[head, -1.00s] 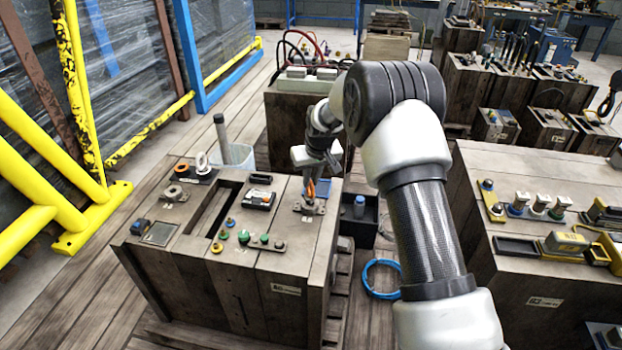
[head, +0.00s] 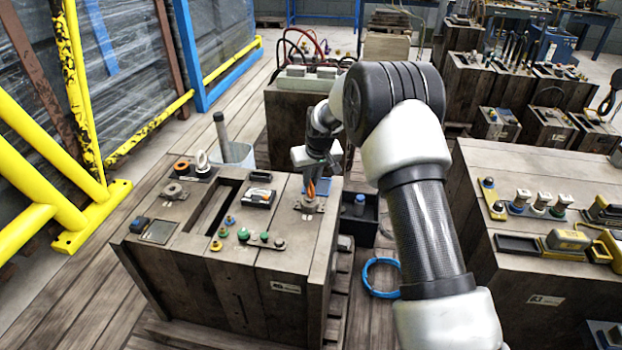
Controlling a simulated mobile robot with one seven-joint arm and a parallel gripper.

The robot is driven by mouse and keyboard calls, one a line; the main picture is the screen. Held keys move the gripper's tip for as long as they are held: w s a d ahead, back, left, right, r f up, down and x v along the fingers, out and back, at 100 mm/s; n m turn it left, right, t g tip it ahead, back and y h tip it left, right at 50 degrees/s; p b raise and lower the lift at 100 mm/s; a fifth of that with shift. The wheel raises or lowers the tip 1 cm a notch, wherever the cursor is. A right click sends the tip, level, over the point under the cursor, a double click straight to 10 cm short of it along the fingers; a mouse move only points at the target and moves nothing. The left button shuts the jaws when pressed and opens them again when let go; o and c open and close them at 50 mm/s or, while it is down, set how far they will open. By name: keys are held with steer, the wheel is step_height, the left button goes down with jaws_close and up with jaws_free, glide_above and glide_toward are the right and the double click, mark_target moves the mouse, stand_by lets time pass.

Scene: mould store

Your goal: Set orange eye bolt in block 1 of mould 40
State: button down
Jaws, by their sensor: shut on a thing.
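The orange eye bolt (head: 310,189) is upright in my gripper (head: 312,180) in the head view. My gripper is shut on it, pointing down over the right rear of the wooden mould's top. Directly below is a small grey block (head: 308,204) with a round fitting. The bolt's lower end is at this fitting, but I cannot tell whether it is seated in it or just above. The mould (head: 240,290) carries a small label plate (head: 286,287) on its front, too small to read surely. The fingers partly hide the bolt.
Another ring-topped part (head: 202,161) and a grey block (head: 173,191) stand on the mould's left. Several coloured knobs (head: 243,235) line its front. A long slot (head: 214,208) runs along its top. A second mould (head: 540,190) stands right, with a blue hose coil (head: 381,277) between.

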steer(key=shift+r, duration=0.1)
steer(key=c, duration=1.7)
jaws_free()
